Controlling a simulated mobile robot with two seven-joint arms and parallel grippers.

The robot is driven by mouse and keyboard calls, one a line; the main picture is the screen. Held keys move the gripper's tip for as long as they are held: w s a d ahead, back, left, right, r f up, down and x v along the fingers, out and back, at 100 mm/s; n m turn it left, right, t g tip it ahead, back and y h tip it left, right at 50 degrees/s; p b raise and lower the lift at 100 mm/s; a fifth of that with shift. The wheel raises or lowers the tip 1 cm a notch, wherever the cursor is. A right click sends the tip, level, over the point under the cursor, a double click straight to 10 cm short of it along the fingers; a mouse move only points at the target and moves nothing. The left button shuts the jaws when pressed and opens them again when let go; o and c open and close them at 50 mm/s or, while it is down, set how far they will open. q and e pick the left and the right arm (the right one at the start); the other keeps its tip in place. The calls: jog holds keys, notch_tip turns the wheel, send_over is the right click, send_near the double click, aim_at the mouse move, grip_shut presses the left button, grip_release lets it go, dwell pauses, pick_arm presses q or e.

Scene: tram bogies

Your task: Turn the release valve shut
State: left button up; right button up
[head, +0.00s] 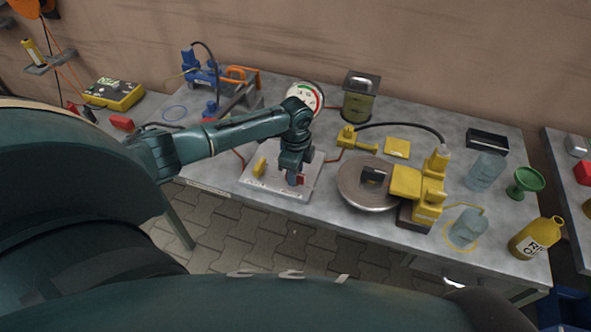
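A pale valve plate (277,189) with small lettering lies on the grey table at its front left part. A yellow upright handle (259,167) stands on the left of the plate. A small red part (301,180) shows at the right of the plate, partly hidden behind my gripper. I cannot tell which of these is the release valve's handle. My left gripper (291,179) points down over the right part of the plate, at or just beside the red part. Whether its fingers touch or hold it is hidden. My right gripper is not in view.
A round gauge (307,95) stands behind my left wrist. A yellow hydraulic device with a grey disc (368,186) is right of the plate. A yellow oil bottle (536,238), green funnel (527,180) and black tray (488,141) stand further right. A blue pump (203,73) stands back left.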

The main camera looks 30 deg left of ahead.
pick_arm(q)
notch_tip(320, 180, up, 13)
jog(key=shift+b, duration=0.45)
dwell(0.6)
jog(key=s+d+f+n+t+h, duration=0.2)
jog(key=s+d+f, duration=0.1)
jog(key=d+f, duration=0.4)
jog(key=s+d+f+n+t+h, duration=0.1)
jog(key=s+d+f+n+t, duration=0.1)
jog(key=s+d+f, duration=0.4)
jog(key=s+d+f+n+t, duration=0.1)
jog(key=s+f+n+t, duration=0.1)
jog(key=s+n+t, duration=0.1)
jog(key=s+f+n+t, duration=0.1)
jog(key=s+n+t, duration=0.2)
jog(key=s+n, duration=0.2)
jog(key=s, duration=0.3)
jog(key=shift+d+f+n, duration=0.35)
jog(key=shift+d+n, duration=0.05)
